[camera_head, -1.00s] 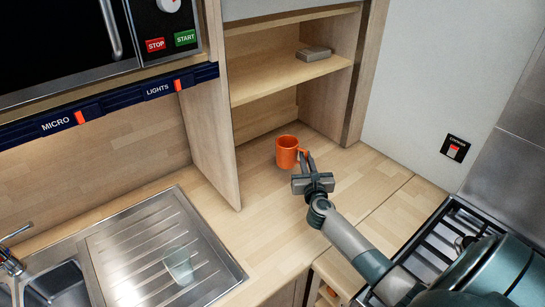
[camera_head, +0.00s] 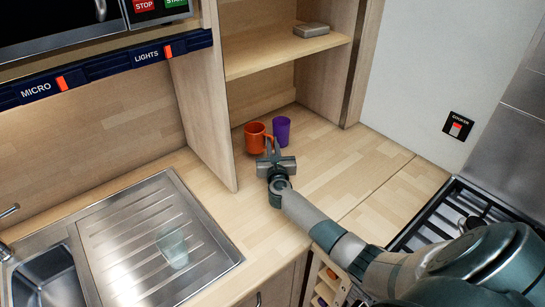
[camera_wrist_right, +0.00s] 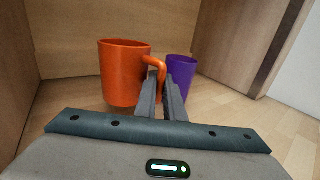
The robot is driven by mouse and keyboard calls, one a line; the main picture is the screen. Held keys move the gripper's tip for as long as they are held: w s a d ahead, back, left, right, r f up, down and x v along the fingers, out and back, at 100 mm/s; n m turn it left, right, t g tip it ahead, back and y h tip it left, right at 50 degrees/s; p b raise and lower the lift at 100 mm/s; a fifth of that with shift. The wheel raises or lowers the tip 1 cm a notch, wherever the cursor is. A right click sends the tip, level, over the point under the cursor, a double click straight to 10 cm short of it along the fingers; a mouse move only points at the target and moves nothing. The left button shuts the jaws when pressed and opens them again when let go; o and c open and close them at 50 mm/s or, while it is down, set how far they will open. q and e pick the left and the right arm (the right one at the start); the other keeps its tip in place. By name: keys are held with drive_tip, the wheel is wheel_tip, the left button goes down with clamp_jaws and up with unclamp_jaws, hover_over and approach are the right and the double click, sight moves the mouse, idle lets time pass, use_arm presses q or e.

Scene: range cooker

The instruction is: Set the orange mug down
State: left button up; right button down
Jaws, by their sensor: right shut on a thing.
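The orange mug (camera_head: 254,138) is upright at the opening of the wooden cabinet's lower bay, by its left wall. In the right wrist view the orange mug (camera_wrist_right: 125,75) has its handle toward my right gripper (camera_wrist_right: 163,88). My right gripper (camera_head: 270,147) is shut on that handle. The frames do not clearly show whether the mug's base touches the counter (camera_head: 325,165). A purple mug (camera_head: 281,131) stands just right of it; it also shows behind the fingers in the right wrist view (camera_wrist_right: 181,73). My left gripper is not in view.
The cabinet shelf (camera_head: 285,52) above holds a small grey box (camera_head: 311,30). The sink drainer (camera_head: 150,240) with a clear glass (camera_head: 173,250) is at left. The cooker hob (camera_head: 455,215) is at right. Counter right of the mugs is clear.

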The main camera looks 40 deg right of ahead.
idle(0.3)
wheel_tip(320, 180, down, 4)
drive_tip(key=b, duration=0.3)
drive_tip(key=shift+b, duration=0.35)
drive_tip(key=shift+f, duration=0.1)
drive_tip(key=c, duration=1.9)
unclamp_jaws()
drive_tip(key=shift+o, duration=0.2)
